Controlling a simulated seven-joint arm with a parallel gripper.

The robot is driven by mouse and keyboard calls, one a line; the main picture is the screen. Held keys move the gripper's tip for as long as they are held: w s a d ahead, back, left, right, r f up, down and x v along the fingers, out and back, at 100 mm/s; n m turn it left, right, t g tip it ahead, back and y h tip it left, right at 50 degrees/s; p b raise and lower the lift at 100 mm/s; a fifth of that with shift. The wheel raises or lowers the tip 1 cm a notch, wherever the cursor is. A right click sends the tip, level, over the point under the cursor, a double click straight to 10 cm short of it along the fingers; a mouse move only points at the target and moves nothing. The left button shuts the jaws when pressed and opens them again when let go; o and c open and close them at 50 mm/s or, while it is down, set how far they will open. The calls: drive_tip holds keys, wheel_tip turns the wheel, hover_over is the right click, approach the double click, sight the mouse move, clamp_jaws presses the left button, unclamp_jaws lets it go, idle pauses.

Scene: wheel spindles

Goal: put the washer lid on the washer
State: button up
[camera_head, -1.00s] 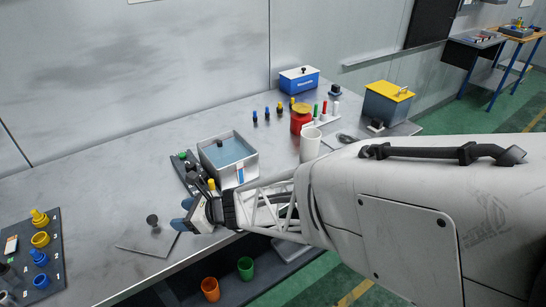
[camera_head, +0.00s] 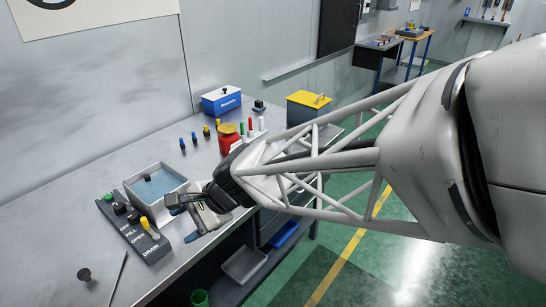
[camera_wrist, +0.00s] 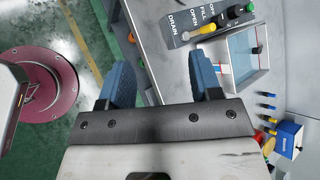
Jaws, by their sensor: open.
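The washer (camera_head: 172,207) is a grey open tub with blue liquid inside and a small black knob-like part at its far side. It also shows at the upper right of the wrist view (camera_wrist: 233,78). The washer lid (camera_head: 84,274), a flat grey plate with a black knob, lies on the bench at the lower left; only part of it shows in the head view. My gripper (camera_head: 184,217) is open and empty, at the washer's near right side by the bench's front edge. In the wrist view its blue fingers (camera_wrist: 162,78) are wide apart with nothing between them.
A control panel (camera_head: 122,222) marked FILL, OPEN and DRAIN lies left of the washer. Behind stand a blue box (camera_head: 222,101), a red container (camera_head: 228,139), small coloured pegs and a yellow-lidded box (camera_head: 308,107). A green cup (camera_head: 199,298) is below the bench.

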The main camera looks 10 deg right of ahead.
drive_tip(key=s+d+r+n+t+h, duration=0.1)
drive_tip(key=s+d+r+n+h, duration=0.1)
drive_tip(key=d, duration=0.8)
drive_tip(key=s+d+r+n+h, duration=0.3)
drive_tip(key=s+d+n+h, duration=0.1)
drive_tip(key=d, duration=0.7)
drive_tip(key=s+d+r+n+t+h, duration=0.1)
drive_tip(key=s+d+r+n+h, duration=0.1)
drive_tip(key=d, duration=0.8)
drive_tip(key=s+n+h, duration=0.1)
drive_tip(key=s, duration=0.1)
drive_tip(key=shift+s+d+r+t+h, duration=0.2)
drive_tip(key=shift+s+d+t+h, duration=0.1)
drive_tip(key=shift+d+h, duration=0.1)
drive_tip(key=shift+o, duration=0.2)
